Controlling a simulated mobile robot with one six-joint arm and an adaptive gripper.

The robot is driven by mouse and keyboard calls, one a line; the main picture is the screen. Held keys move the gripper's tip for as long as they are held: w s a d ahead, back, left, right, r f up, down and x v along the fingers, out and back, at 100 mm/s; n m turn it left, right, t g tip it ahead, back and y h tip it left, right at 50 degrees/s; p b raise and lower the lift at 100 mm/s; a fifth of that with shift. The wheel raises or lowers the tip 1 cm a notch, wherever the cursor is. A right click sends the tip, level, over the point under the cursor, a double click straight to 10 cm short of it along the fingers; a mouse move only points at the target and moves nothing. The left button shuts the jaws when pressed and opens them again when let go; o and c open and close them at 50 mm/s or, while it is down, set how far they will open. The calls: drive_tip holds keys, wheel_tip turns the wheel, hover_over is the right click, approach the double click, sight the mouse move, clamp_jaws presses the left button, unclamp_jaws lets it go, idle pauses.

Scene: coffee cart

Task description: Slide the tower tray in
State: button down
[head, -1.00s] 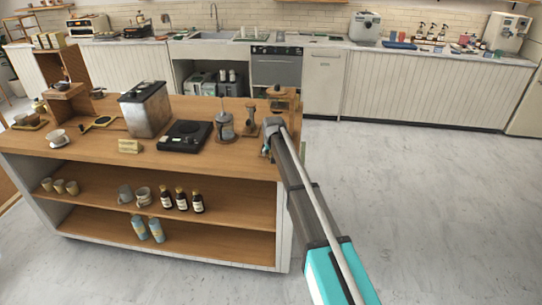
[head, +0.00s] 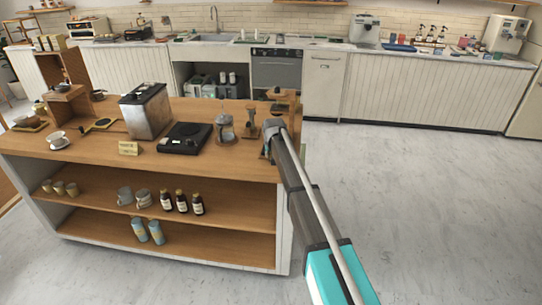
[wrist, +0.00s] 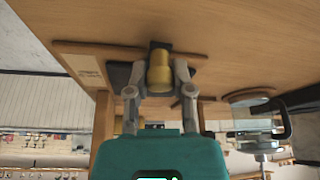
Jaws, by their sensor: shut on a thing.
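The wooden tower (head: 282,94) stands at the right rear corner of the cart, beyond my arm, which partly covers it. In the wrist view my gripper (wrist: 161,80) is shut on a brass-coloured cylinder (wrist: 160,68), with one finger on each side. The cylinder is next to a dark piece against a broad wooden surface (wrist: 235,55). Wooden bars frame it at the side (wrist: 104,118). I cannot tell which board is the tray or how far in it sits. In the head view the jaws are hidden behind my arm.
A glass vessel (head: 225,127) and a small wooden stand (head: 250,122) stand close left of my arm. A black scale (head: 184,138) and a metal box (head: 146,110) are further left. The floor (head: 420,200) right of the cart is clear.

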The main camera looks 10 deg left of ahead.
drive_tip(key=w, duration=1.1)
drive_tip(key=shift+d, duration=0.1)
drive_tip(key=shift+w+r, duration=0.1)
drive_tip(key=shift+c, duration=2.4)
unclamp_jaws()
